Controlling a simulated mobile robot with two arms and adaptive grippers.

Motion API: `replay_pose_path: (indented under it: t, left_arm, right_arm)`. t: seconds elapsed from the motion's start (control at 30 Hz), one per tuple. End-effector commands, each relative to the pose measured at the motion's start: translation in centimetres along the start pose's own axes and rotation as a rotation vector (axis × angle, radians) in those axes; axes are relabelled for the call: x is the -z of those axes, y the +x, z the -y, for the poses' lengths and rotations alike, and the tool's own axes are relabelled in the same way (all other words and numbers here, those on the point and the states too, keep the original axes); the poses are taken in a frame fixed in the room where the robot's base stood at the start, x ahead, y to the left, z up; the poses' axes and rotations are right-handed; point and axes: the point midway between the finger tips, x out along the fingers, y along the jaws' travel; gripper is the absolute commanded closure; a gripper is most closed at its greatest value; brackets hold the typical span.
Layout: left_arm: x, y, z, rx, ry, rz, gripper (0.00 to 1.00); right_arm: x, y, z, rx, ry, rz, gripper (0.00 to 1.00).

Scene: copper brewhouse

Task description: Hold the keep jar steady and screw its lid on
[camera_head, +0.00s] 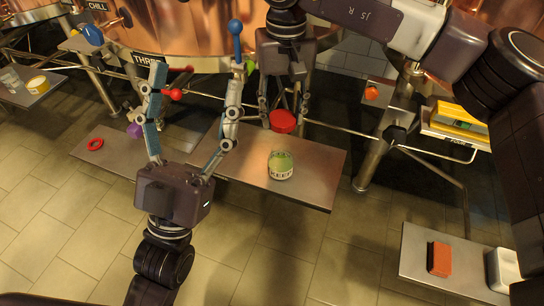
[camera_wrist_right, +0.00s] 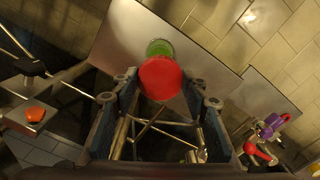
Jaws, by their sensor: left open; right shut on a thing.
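The keep jar (camera_head: 281,168), squat with green contents and a patterned band, stands upright and open on a metal shelf (camera_head: 318,165). It also shows in the right wrist view (camera_wrist_right: 159,47), partly covered by the lid. The red round lid (camera_head: 282,121) is between the fingers of my right gripper (camera_head: 283,112), which is shut on it. In the right wrist view the lid (camera_wrist_right: 160,78) is nearer the camera than the jar and apart from it. My left gripper (camera_head: 197,78) is open and empty, left of the jar, its fingers spread wide and pointing away.
A yellow box (camera_head: 458,118) sits on a right shelf. Copper vessels and pipes line the back.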

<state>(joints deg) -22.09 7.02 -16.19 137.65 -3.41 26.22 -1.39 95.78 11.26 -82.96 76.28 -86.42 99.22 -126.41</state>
Motion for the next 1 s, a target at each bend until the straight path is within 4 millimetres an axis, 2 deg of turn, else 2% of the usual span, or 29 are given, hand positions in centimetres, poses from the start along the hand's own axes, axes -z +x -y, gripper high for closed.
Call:
replay_pose_path:
  t: [0.17, 0.3, 0.43, 0.57, 0.7, 0.83, 1.0]
  left_arm:
    - [-4.8, -1.7, -4.9, -0.197, 0.271, 0.120, 0.32]
    - [-9.8, -4.7, -8.5, -0.400, 0.574, 0.205, 0.32]
    - [-14.1, -8.3, -10.5, -0.585, 0.870, 0.247, 0.32]
    - [-17.9, -12.0, -11.0, -0.762, 1.178, 0.248, 0.32]
    - [-21.1, -15.8, -10.4, -0.936, 1.516, 0.199, 0.32]
    - [-23.2, -18.6, -9.0, -1.074, 1.835, 0.104, 0.32]
    - [-24.5, -21.3, -7.0, -1.194, 2.222, -0.083, 0.32]
  right_arm:
    - [0.0, 0.0, 0.0, 0.000, 0.001, 0.000, 0.83]
    - [0.0, 0.1, 0.0, 0.000, 0.001, 0.001, 0.83]
    - [0.0, 0.1, 0.0, 0.000, 0.001, 0.001, 0.83]
    - [0.0, 0.1, -0.1, 0.000, 0.001, 0.001, 0.83]
    - [-0.1, 0.1, -0.1, 0.000, 0.001, 0.001, 0.83]
    - [0.0, 0.1, -0.1, 0.000, 0.001, 0.001, 0.83]
    - [0.0, 0.1, -0.1, 0.000, 0.001, 0.001, 0.83]
